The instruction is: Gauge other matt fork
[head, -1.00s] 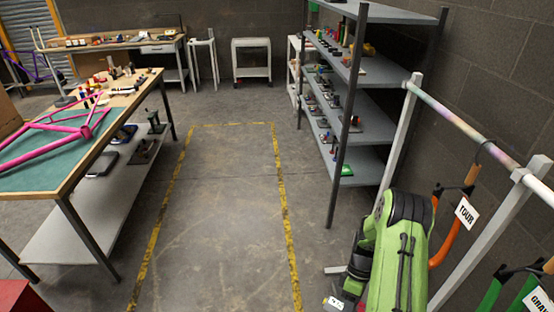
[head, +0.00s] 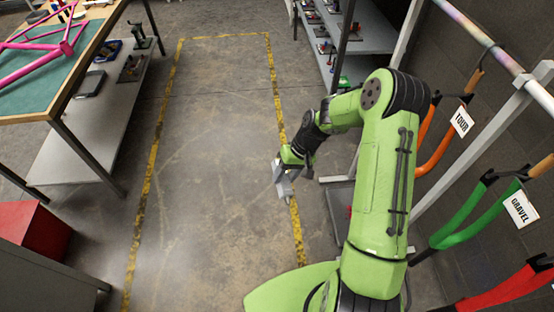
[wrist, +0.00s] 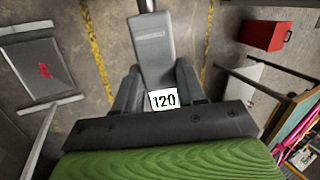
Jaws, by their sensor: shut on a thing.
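My gripper (head: 290,163) is over the taped floor, left of the fork rail. It is shut on a grey gauge (head: 283,181) that hangs below it in the head view. In the wrist view the fingers (wrist: 157,88) flank this flat grey body (wrist: 153,45), and a white tag reading 120 (wrist: 163,99) shows at its near end. Forks hang on the rail at the right: an orange one (head: 440,140) tagged TOUR, a green one (head: 466,220) tagged GRAVEL, and a red one (head: 505,290) whose tag is out of view. I cannot tell which fork is matt.
The rail (head: 490,48) runs along the right wall. A shelf unit (head: 378,57) stands at the back right. The floor between the yellow lines is clear.

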